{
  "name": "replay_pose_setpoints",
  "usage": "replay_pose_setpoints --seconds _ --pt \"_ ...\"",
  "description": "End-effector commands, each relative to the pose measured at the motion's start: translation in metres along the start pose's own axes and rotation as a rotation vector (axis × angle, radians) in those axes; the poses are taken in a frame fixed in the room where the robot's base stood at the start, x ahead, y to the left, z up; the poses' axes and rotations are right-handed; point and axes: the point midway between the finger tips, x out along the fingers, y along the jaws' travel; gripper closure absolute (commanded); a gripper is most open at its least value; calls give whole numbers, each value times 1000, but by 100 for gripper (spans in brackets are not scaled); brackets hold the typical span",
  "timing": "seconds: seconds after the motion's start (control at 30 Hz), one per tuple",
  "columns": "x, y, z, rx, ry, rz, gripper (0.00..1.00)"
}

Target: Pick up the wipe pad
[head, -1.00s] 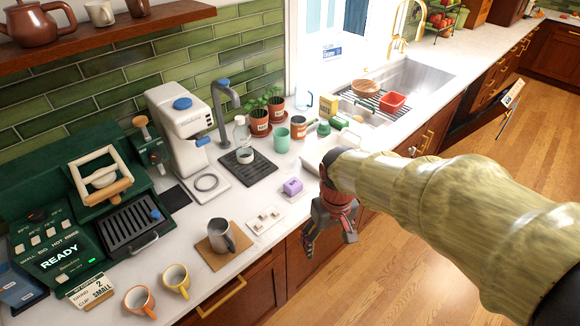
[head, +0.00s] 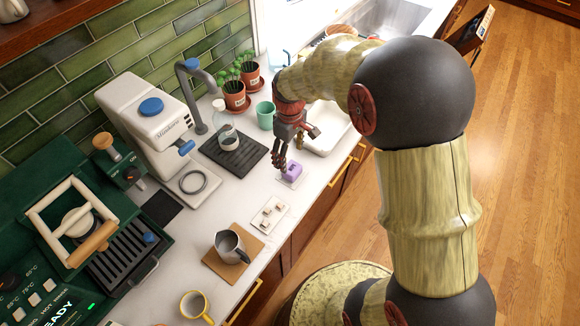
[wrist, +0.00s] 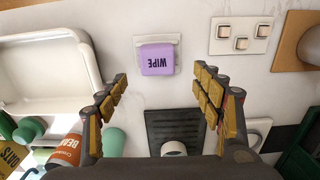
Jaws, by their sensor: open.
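The wipe pad (head: 291,172) is a small purple block on a pale square base on the white counter. In the wrist view the wipe pad (wrist: 158,59) shows the word WIPE, upside down, and lies ahead of the fingertips, between their lines. My gripper (head: 286,163) hangs over the counter just behind and left of the pad in the head view. In the wrist view my gripper (wrist: 162,82) has its two fingers wide apart with nothing between them. The fingers look apart from the pad.
A white tray (wrist: 45,75) lies left of the pad in the wrist view. A small plate with white cubes (head: 270,214), a metal pitcher (head: 230,246), a dark drip mat (head: 233,152) and a green cup (head: 265,115) stand around. Bare counter surrounds the pad.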

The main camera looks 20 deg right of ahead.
Motion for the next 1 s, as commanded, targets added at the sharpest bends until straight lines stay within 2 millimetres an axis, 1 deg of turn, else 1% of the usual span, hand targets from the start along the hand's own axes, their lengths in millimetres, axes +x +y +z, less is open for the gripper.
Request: replay_pose_setpoints --seconds 0.07,0.3,0.47,0.63,0.73,0.83,1.0 --pt "3 0 0 -13 0 0 33" --pt "26 0 1 -16 -1 -1 33" --pt "37 2 3 -15 -1 -1 33" --pt "62 4 7 -15 -2 -1 33" --pt "74 4 6 -16 0 0 33" --pt "78 4 6 -16 0 0 33" --pt "78 4 6 -16 0 0 33"
